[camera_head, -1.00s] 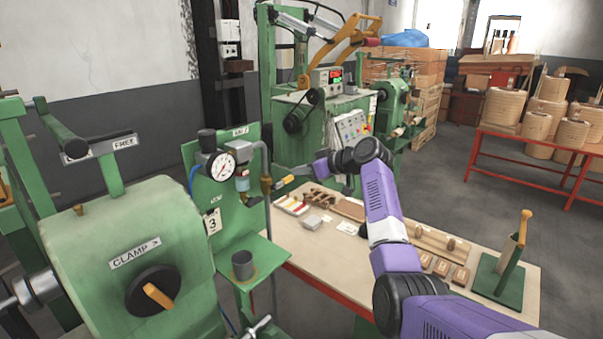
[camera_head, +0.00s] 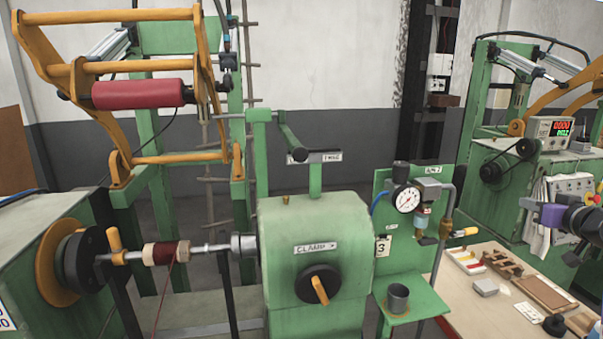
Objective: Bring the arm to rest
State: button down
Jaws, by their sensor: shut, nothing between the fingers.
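A green winding machine (camera_head: 350,235) with a clamp knob (camera_head: 318,285) stands in the middle. A dark red coil (camera_head: 165,252) sits on its shaft. A pressure gauge (camera_head: 406,200) and grey cup (camera_head: 397,297) are beside it. A tray (camera_head: 463,262) lies on the bench.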

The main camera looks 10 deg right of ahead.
jog(key=s+a+f+m+t+h, duration=0.1)
jog(key=s+a+f+h, duration=0.1)
jog(key=s+a+f, duration=0.8)
jog(key=s+a+f+m+t+h, duration=0.1)
jog(key=s+a+f+m+h, duration=0.1)
jog(key=s+a+f, duration=0.85)
jog(key=s+a+f+n+g+y+b, duration=0.1)
jog(key=s+a+n+y, duration=0.5)
jog(key=s+a, duration=2.1)
jog(key=shift+s+f+g+y+b, duration=0.4)
jog(key=shift+s+g+y, duration=0.2)
jog(key=shift+s+y, duration=0.4)
jog(key=shift+s, duration=0.1)
